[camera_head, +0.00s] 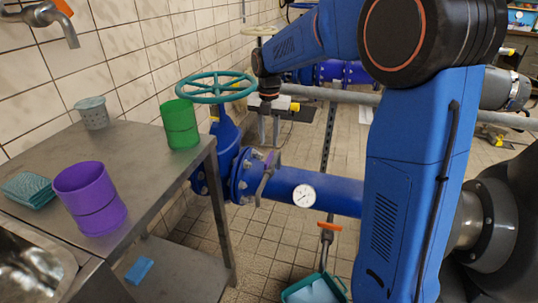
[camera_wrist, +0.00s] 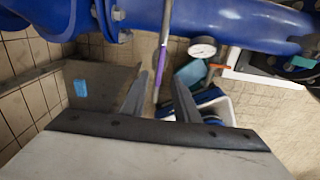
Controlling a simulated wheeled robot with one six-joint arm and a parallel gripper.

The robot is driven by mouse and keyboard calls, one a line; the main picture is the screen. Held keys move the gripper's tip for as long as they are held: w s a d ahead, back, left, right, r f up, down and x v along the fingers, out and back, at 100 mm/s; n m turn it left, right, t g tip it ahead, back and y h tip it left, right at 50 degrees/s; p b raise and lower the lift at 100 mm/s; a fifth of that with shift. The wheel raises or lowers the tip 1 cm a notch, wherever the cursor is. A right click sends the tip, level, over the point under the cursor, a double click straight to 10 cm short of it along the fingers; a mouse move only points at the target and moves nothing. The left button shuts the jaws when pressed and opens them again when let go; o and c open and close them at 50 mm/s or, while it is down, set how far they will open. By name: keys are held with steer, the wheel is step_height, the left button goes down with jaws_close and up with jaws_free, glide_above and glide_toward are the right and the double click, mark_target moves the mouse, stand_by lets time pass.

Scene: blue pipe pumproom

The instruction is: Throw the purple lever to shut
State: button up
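The lever (camera_head: 266,173) sits on the blue pipe beside its flange, left of the round gauge, and slants across the pipe. In the wrist view the lever (camera_wrist: 164,40) runs almost straight down the picture, with a purple grip (camera_wrist: 160,64) on its lower part. My gripper (camera_wrist: 158,84) is open. Its two fingers stand apart on either side of the lever's lower end in the picture. I see no contact, and cannot tell how far the lever lies beyond the fingertips. In the head view my wrist is above the pipe, near the green handwheel.
A green handwheel (camera_head: 216,86) stands left of the pipe. A white gauge (camera_head: 304,196) is right of the lever. A steel table (camera_head: 143,159) holds a purple cup (camera_head: 90,198) and a green cup (camera_head: 181,124). A teal bin (camera_head: 294,292) stands on the floor in front.

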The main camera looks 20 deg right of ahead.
mark_target(269, 157)
step_height(269, 157, down, 8)
steer(key=shift+r, duration=0.2)
jaws_close()
